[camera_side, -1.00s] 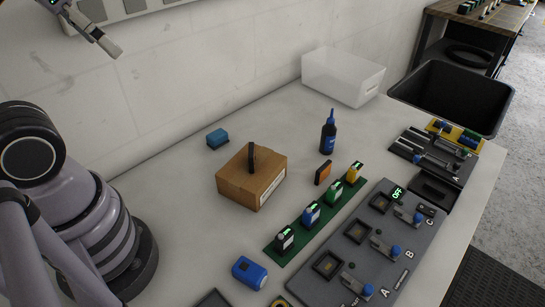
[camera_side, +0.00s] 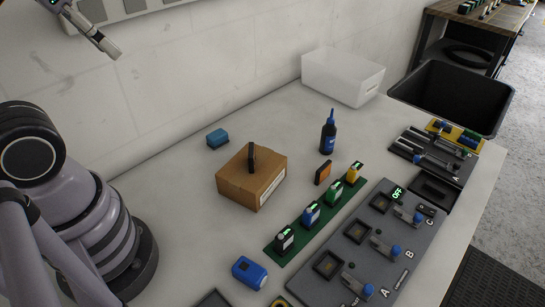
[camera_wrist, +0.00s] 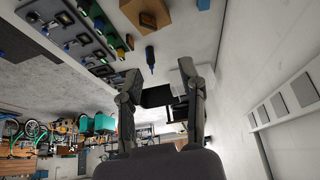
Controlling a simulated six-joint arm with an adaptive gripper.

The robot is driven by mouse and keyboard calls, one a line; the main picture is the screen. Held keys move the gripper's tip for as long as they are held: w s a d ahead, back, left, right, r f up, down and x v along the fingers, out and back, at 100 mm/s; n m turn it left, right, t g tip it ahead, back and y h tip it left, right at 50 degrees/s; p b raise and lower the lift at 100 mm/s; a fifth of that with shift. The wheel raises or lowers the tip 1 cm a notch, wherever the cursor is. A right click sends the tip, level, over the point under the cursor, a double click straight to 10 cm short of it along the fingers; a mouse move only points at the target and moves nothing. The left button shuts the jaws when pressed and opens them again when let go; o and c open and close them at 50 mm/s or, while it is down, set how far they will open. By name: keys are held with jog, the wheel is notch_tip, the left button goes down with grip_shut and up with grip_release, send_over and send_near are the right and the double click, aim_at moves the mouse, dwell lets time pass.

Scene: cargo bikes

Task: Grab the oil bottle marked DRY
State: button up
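A dark bottle (camera_side: 328,137) with a blue nozzle and blue label stands upright on the table, right of the cardboard box. It also shows in the wrist view (camera_wrist: 150,56), small and beyond my fingers. The lettering on its label is too small to read. My gripper (camera_wrist: 160,72) is open and empty, its two fingers spread wide. In the side view part of my gripper shows at the top left, high by the wall and far from the bottle.
A cardboard box (camera_side: 236,188) with a black item on top stands left of the bottle. A translucent bin (camera_side: 343,80) is behind it. An orange block (camera_side: 323,173), a green strip (camera_side: 291,256) with several small units and a grey panel (camera_side: 410,262) lie in front.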

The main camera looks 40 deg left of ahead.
jog(key=n+t+y, duration=0.1)
jog(key=n+t, duration=0.1)
jog(key=t, duration=0.8)
send_over(332, 112)
jog(key=f+v, duration=0.1)
jog(key=v, duration=0.1)
notch_tip(332, 112, down, 15)
jog(key=f, duration=0.4)
jog(key=w+f+t+y, duration=0.1)
jog(key=f, duration=0.4)
jog(key=f+t, duration=0.1)
jog(key=f, duration=0.3)
jog(key=shift+w+a+f+y, duration=0.15)
jog(key=shift+w+f+y, duration=0.15)
jog(key=shift+w+f, duration=0.05)
jog(key=shift+w, duration=0.3)
